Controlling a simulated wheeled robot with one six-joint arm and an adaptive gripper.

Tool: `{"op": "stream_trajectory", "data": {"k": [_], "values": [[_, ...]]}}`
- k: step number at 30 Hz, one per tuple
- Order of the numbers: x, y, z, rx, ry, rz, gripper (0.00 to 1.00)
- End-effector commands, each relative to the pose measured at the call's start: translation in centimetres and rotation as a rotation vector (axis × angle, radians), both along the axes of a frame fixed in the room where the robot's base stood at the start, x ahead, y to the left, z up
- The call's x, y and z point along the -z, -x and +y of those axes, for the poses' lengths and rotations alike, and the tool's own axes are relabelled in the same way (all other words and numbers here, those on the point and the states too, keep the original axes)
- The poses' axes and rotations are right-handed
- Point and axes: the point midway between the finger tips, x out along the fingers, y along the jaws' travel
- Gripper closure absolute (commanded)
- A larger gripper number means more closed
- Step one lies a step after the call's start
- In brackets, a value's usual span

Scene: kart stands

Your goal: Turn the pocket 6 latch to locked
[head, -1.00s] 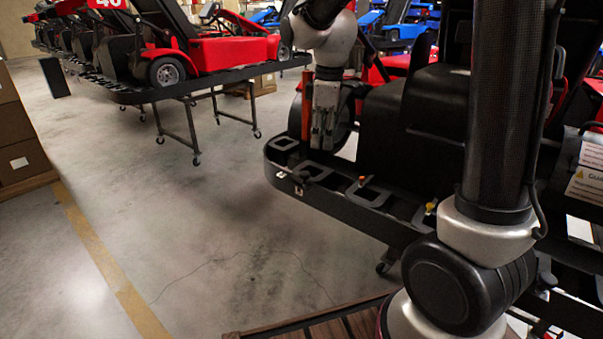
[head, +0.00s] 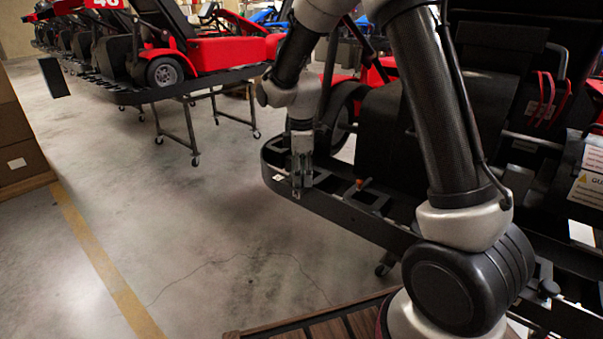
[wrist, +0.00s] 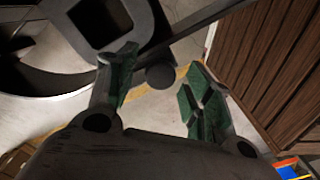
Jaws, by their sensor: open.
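My gripper (head: 298,192) is at the near left edge of the black kart stand's side tray (head: 385,228), pointing down. In the wrist view my gripper (wrist: 160,68) is open, with its green-padded fingers apart. A small dark round knob (wrist: 160,77), perhaps the latch, shows between the fingers; whether they touch it is unclear. A square pocket opening (wrist: 100,17) lies just beyond the left finger. No pocket number is readable. In the head view my gripper covers the latch area, so the latch's position cannot be told.
Square pocket cutouts run along the tray, with a small orange knob (head: 363,182) among them. A black tyre (head: 343,118) and seat stand behind. A red kart (head: 215,50) on another stand is at upper left. The concrete floor (head: 190,240) at left is clear.

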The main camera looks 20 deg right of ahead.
Motion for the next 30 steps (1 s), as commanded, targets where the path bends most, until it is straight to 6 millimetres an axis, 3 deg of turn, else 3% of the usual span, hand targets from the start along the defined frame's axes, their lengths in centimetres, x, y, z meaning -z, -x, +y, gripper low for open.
{"op": "stream_trajectory", "data": {"k": [6,14,23,30], "values": [[0.02,0.01,-0.01,0.0,0.0,0.0,0.51],[0.01,0.01,-0.01,0.001,0.0,0.0,0.96],[-0.01,0.0,-0.01,0.027,0.0,0.0,0.96],[-0.01,0.0,-0.01,0.146,0.0,0.0,0.96]]}}
